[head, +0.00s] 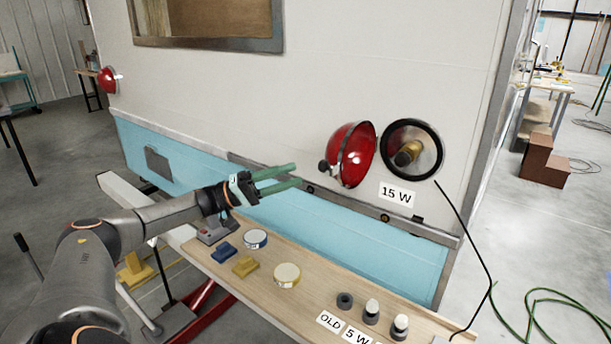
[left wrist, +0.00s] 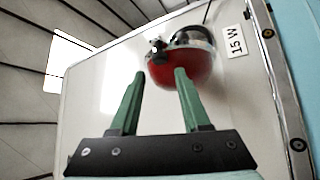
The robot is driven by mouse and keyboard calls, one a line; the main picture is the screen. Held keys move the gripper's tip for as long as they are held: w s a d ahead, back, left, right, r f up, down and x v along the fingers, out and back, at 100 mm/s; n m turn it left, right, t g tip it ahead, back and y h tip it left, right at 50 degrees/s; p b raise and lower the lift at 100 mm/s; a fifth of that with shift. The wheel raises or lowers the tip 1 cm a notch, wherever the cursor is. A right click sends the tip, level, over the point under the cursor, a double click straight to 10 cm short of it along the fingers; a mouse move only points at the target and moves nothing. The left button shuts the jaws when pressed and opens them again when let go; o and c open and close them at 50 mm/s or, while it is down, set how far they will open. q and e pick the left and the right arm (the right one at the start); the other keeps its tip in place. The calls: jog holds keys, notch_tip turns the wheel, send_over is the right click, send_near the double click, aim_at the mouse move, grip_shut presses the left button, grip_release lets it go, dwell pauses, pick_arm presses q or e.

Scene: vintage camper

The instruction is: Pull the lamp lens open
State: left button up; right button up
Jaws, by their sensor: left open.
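The red lamp lens (head: 354,156) stands swung open to the left of the round lamp housing (head: 413,149) on the camper's white wall. A dark knob or catch sits on the lens's left edge. The housing has a black rim, and a brass-coloured bulb holder shows inside it. My left gripper (head: 298,174) is open and empty, to the left of the lens and a little below it. In the left wrist view, the lens (left wrist: 182,68) appears beyond the open fingers (left wrist: 158,84), apart from them as far as I can tell. My right gripper is not in view.
A wooden bench (head: 310,293) below the wall holds tape rolls, a blue block, a yellow block and small dark sockets or bulbs. A "15 W" label (head: 396,195) is under the housing. Another red lamp (head: 107,80) is at the far left. A black cable hangs at the right.

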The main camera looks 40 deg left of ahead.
pick_arm(q)
jog(key=b+v, duration=0.1)
jog(key=v, duration=0.6)
dwell(0.4)
jog(key=w+d+f+m+y+p, duration=0.15)
jog(key=d+f+y, duration=0.45)
jog(key=d+f, duration=1.8)
jog(key=s+d+f+m+g+y+p, duration=0.1)
jog(key=s+d+f+m+g+y, duration=0.15)
jog(key=s+d+f, duration=0.55)
jog(key=s+d+f+m+g+y, duration=0.2)
jog(key=s+d, duration=0.1)
jog(key=s, duration=0.1)
jog(key=s+d+f+m+g+y+p, duration=0.1)
jog(key=s+d+f+g+y, duration=0.1)
jog(key=s, duration=0.3)
jog(key=shift+s+d+m, duration=0.3)
jog(key=shift+d+m, duration=0.1)
jog(key=shift+d, duration=0.05)
